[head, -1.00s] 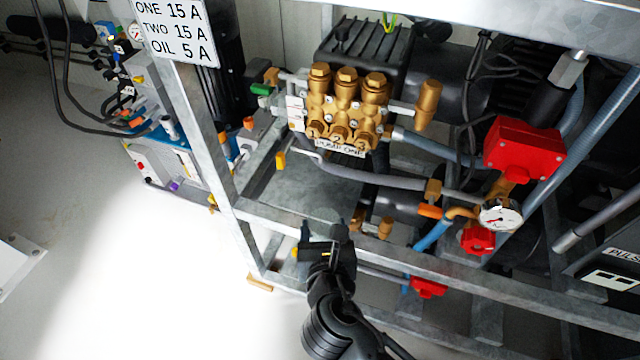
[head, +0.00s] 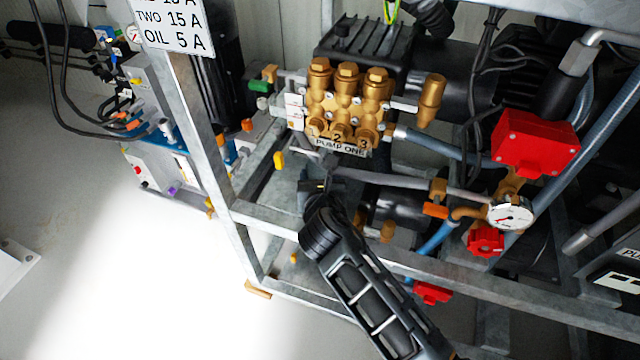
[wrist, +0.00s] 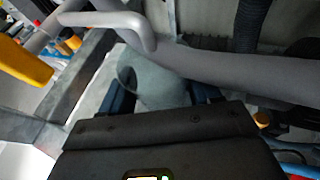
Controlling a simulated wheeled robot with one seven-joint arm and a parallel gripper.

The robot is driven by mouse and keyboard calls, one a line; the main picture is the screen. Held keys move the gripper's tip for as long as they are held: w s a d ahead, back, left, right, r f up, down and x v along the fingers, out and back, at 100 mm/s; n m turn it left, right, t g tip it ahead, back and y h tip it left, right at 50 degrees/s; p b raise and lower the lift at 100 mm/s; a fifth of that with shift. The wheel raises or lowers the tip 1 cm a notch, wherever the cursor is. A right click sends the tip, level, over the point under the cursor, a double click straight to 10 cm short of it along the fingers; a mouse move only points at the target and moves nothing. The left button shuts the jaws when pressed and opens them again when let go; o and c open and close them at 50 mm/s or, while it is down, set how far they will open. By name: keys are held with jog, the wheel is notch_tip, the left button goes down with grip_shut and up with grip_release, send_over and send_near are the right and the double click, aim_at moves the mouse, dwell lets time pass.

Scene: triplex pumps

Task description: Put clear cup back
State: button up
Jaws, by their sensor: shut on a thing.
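The clear cup (wrist: 155,72) shows in the wrist view as a see-through, greyish round shape between the two dark fingers of my gripper (wrist: 162,92). My gripper is shut on the cup. In the head view my gripper (head: 316,187) is inside the metal frame, below the brass pump head (head: 346,105) labelled PUMP ONE. The cup is too faint to make out clearly in the head view. In the wrist view a grey bent pipe (wrist: 225,72) passes close beyond the cup. I cannot tell whether the cup touches the pipe or the plate below.
The galvanised frame rail (head: 275,220) runs in front, under my arm. A grey hose (head: 395,180) crosses right of my gripper. A yellow handle (head: 279,160) is to its left. A red box (head: 535,142) and gauge (head: 511,215) stand at the right. A grey plate shows beneath the pump.

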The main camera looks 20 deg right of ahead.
jog(key=shift+f, duration=0.7)
jog(key=shift+f, duration=0.1)
jog(key=o, duration=1.1)
jog(key=shift+s+a+r, duration=0.1)
jog(key=shift+s+r, duration=0.1)
jog(key=p+v, duration=0.3)
jog(key=v, duration=0.8)
jog(key=shift+s+a+r, duration=0.1)
jog(key=shift+s, duration=0.1)
